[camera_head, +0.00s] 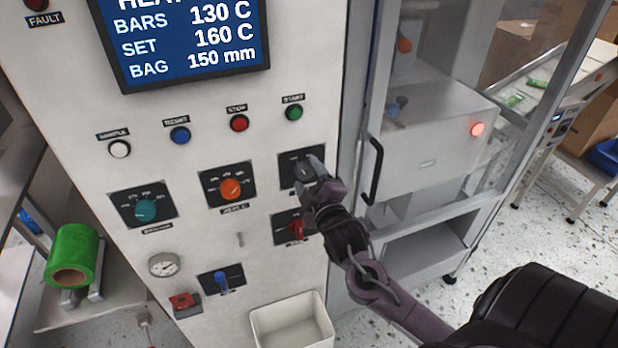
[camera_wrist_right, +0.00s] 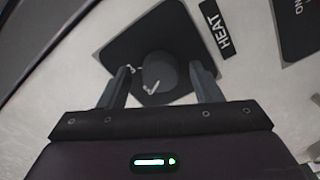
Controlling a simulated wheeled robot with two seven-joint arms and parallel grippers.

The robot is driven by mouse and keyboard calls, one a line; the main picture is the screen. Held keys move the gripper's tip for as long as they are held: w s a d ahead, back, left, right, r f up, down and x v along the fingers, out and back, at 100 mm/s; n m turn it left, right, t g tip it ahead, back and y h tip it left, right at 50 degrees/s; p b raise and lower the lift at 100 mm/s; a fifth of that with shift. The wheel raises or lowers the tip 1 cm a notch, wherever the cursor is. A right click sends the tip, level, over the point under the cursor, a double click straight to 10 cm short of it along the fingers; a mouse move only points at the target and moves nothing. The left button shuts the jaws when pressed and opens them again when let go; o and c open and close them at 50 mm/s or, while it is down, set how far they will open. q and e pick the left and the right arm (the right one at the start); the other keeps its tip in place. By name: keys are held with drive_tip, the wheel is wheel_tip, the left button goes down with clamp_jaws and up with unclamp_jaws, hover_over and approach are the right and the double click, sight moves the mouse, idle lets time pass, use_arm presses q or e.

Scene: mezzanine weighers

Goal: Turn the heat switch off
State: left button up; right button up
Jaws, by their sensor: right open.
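The heat switch (camera_wrist_right: 160,72) is a dark round knob on a black square plate, with a HEAT label beside it in the right wrist view. In the head view its black plate (camera_head: 290,163) sits on the panel below the green button, partly covered by my right gripper (camera_head: 314,174). In the wrist view my right gripper (camera_wrist_right: 162,88) is open, with one finger on each side of the knob. I cannot tell whether the fingers touch it. The knob's pointer position is unclear. My left gripper is out of view.
A red switch (camera_head: 297,231) sits just below the heat switch, and an orange dial (camera_head: 231,189) is to its left. The green start button (camera_head: 294,112) is above. A door handle (camera_head: 373,170) stands out at the right. A white bin (camera_head: 262,322) is below.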

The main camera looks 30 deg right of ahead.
drive_tip(key=b+v, duration=0.3)
drive_tip(key=v, duration=0.4)
drive_tip(key=shift+s, duration=0.4)
